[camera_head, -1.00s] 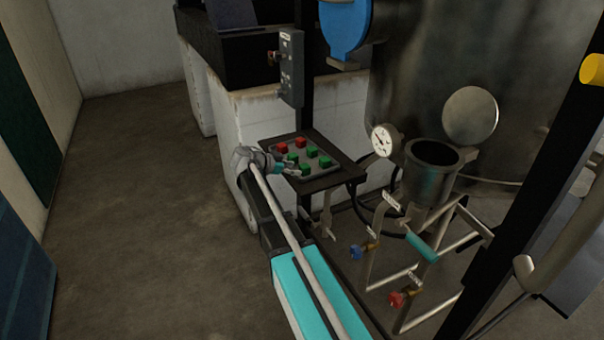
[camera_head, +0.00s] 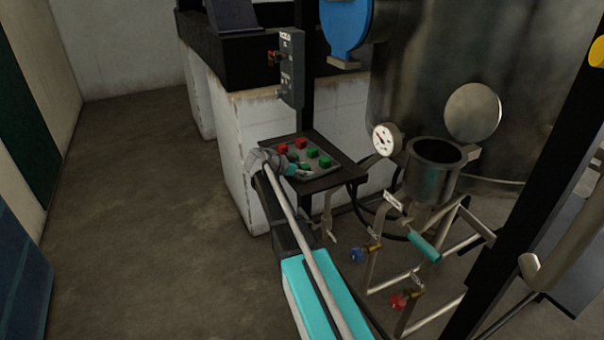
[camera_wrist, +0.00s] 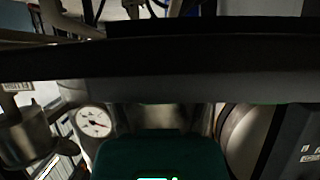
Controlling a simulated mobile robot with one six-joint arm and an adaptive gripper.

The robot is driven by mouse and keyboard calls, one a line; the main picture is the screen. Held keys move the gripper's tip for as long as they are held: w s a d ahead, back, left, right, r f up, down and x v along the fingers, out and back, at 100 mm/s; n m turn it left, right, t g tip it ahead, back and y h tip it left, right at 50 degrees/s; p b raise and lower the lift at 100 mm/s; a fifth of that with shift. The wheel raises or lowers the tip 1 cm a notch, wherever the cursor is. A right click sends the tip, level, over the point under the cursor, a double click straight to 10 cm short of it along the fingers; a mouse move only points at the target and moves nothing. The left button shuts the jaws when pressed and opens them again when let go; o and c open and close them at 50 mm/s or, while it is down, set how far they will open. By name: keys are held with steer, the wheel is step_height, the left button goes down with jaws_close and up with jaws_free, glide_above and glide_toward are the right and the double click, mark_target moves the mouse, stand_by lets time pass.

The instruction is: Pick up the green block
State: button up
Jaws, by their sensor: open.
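Several small green blocks and two red blocks sit on a grey tray (camera_head: 322,170) on a small black table (camera_head: 345,176) in the head view. One green block (camera_head: 312,151) is at the tray's back, and another (camera_head: 325,161) is at its right. More green blocks lie near my gripper (camera_head: 300,173), partly covered by it. My gripper is open at the tray's front left, low beside the front green blocks. Whether it touches one cannot be told. In the wrist view a dark teal shape fills the bottom, and no block can be made out clearly.
A pressure gauge (camera_head: 386,140) and an open metal pot (camera_head: 436,157) stand right of the table. A grey control box (camera_head: 291,68) hangs behind the tray. A white tiled plinth (camera_head: 250,125) is close behind. Open floor (camera_head: 150,210) lies to the left.

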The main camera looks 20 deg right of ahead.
stand_by(0.4)
steer(key=c, duration=0.9)
steer(key=shift+r, duration=0.1)
step_height(320, 180, up, 2)
steer(key=p, duration=0.2)
steer(key=shift+r+p, duration=0.2)
steer(key=shift+p, duration=0.15)
steer(key=s+a+r+p, duration=0.1)
steer(key=s+r+p, duration=0.9)
steer(key=s, duration=0.4)
steer(key=shift+a+r, duration=0.2)
